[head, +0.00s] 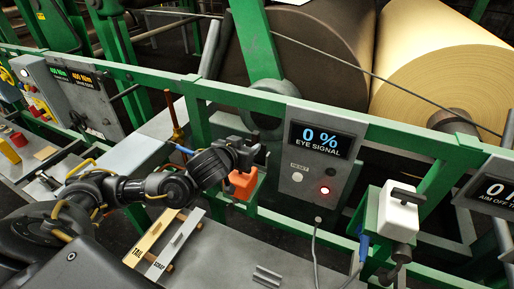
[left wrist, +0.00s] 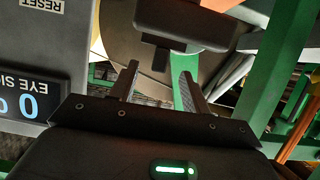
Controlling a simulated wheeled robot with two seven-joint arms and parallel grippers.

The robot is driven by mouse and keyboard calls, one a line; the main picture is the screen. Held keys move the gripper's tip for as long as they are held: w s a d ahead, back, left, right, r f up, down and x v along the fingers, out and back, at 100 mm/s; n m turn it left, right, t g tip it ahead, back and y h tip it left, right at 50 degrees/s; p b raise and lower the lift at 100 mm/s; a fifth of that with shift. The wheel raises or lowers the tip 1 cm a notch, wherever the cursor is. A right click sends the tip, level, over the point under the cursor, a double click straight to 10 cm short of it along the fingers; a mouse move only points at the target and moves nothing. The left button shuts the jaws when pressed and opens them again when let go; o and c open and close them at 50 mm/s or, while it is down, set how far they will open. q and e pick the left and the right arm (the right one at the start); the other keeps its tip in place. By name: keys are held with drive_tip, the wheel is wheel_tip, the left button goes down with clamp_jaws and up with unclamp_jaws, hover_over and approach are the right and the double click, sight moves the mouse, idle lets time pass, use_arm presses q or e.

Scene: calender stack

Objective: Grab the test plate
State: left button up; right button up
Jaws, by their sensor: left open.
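No part in view is labelled as the test plate, so I cannot tell for sure which thing it is. My left gripper (head: 246,150) is at the end of the black arm, left of the eye signal box (head: 318,160). It is close above an orange block (head: 240,184) on the green frame. In the left wrist view the two fingers (left wrist: 158,78) stand apart with nothing seen held between them. A dark block (left wrist: 180,22) lies just beyond the fingertips; it may be the test plate. Whether the fingers touch it is unclear. My right gripper is not in view.
The eye signal box reads 0 % and has a lit red lamp. A tan bar (head: 153,238) and a white bar (head: 174,250) lie on the grey table (head: 215,262). A white box with a black handle (head: 398,208) stands to the right. Green rails and large rolls (head: 440,60) are behind.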

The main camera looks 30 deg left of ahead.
sight(254, 139)
use_arm(q)
drive_tip(key=shift+w+a+f, duration=0.15)
drive_tip(key=shift+w+a, duration=0.05)
drive_tip(key=shift+w, duration=0.7)
drive_tip(key=shift+w+p, duration=0.2)
drive_tip(key=shift+p, duration=0.15)
drive_tip(key=p+x, duration=0.1)
drive_tip(key=x, duration=0.2)
drive_tip(key=shift+w+f+p, duration=0.1)
drive_tip(key=shift+w+p, duration=0.1)
drive_tip(key=shift+p, duration=0.15)
drive_tip(key=shift+w+f, duration=0.3)
drive_tip(key=shift+w, duration=0.1)
drive_tip(key=shift+s, duration=0.1)
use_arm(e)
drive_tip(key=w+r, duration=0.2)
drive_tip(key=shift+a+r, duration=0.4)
use_arm(q)
drive_tip(key=shift+r, duration=0.1)
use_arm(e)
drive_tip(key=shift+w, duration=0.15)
use_arm(q)
clamp_jaws()
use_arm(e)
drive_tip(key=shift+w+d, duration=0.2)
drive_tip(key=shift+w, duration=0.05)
